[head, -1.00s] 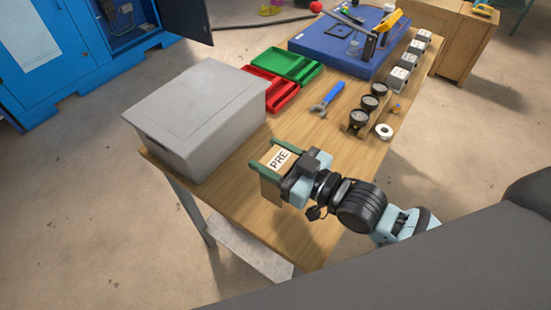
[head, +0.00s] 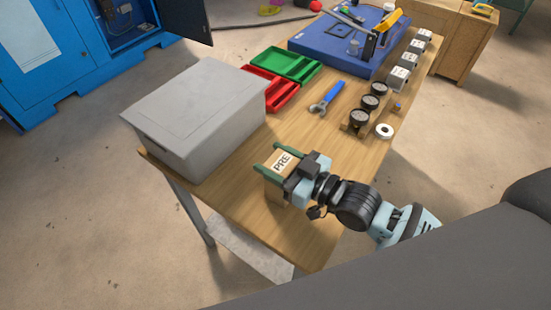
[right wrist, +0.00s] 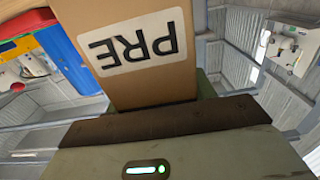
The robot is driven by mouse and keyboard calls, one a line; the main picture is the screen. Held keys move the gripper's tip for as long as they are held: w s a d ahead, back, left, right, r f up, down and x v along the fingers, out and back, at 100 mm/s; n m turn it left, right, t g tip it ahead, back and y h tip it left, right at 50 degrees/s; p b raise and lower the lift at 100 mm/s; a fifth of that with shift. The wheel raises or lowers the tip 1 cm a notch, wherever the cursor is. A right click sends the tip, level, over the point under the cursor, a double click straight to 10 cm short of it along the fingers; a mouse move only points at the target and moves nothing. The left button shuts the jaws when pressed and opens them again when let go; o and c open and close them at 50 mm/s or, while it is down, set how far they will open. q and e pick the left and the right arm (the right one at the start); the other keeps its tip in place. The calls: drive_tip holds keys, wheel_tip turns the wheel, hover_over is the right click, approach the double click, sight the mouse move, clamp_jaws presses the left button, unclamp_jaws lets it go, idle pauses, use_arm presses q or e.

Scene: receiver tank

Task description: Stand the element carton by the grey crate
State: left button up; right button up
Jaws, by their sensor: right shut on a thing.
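The element carton (head: 281,164) is a small brown box with a white label reading PRE. My right gripper (head: 278,160) is shut on it, with a green finger on either side. The carton is close to the front corner of the grey crate (head: 197,115), to its right, with a gap between them. I cannot tell whether its base touches the table. In the right wrist view the carton (right wrist: 135,85) fills the upper middle, its label upside down. My left gripper is not in view.
The wooden table (head: 240,205) is bare in front of the crate. Behind are a red tray (head: 282,94), a green tray (head: 287,64) and a blue-handled wrench (head: 327,97). Black gauges (head: 359,118) and a white tape roll (head: 384,131) stand to the right.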

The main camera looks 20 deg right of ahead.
drive_tip(key=shift+f, duration=0.15)
drive_tip(key=o, duration=1.4)
drive_tip(key=v, duration=1.2)
drive_tip(key=shift+b, duration=0.45)
